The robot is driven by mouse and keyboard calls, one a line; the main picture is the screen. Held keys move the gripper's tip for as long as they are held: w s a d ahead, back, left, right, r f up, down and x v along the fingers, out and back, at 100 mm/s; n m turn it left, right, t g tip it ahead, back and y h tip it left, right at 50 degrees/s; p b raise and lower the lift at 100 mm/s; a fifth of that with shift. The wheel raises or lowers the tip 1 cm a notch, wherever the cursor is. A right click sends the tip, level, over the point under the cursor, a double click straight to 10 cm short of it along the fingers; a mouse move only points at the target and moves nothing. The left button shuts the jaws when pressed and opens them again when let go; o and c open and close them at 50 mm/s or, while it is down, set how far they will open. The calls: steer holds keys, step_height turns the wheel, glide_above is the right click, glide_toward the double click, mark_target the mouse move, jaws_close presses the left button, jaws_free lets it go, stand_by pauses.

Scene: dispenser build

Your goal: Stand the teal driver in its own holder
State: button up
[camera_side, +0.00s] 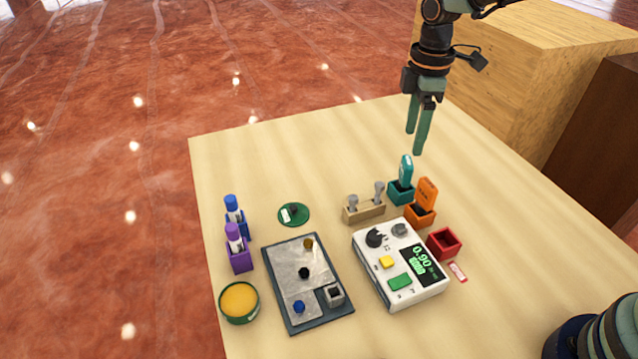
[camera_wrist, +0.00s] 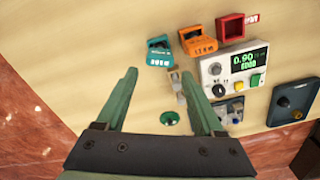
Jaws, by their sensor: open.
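The teal driver (camera_side: 405,168) stands roughly upright in the teal holder (camera_side: 400,195), its lower end hidden inside. In the wrist view, the driver (camera_wrist: 159,61) and the teal holder (camera_wrist: 158,42) lie beyond my fingertips. My gripper (camera_side: 415,143) points down, open and empty, above and a little behind the driver in the side view. It is apart from the driver. Its two green fingers also show wide apart in the wrist view (camera_wrist: 160,74).
An orange driver (camera_side: 427,193) stands in an orange holder (camera_side: 420,216) close beside the teal one. A wooden rack (camera_side: 364,213) with two metal pegs, a white meter (camera_side: 372,262) and a red box (camera_side: 444,244) are nearby. The table's back left is clear.

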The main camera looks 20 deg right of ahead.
step_height(320, 180, up, 3)
steer(key=shift+f, duration=0.15)
steer(key=s+d+r+m+t, duration=0.2)
steer(key=s+d+r+m, duration=0.2)
steer(key=s+m, duration=0.2)
steer(key=s+d+r+m+t, duration=0.3)
steer(key=s+m, duration=0.4)
steer(key=s, duration=0.3)
steer(key=shift+s+d+r+m+t, duration=0.25)
steer(key=shift+d+r+m+t, duration=0.1)
steer(key=shift+d, duration=0.4)
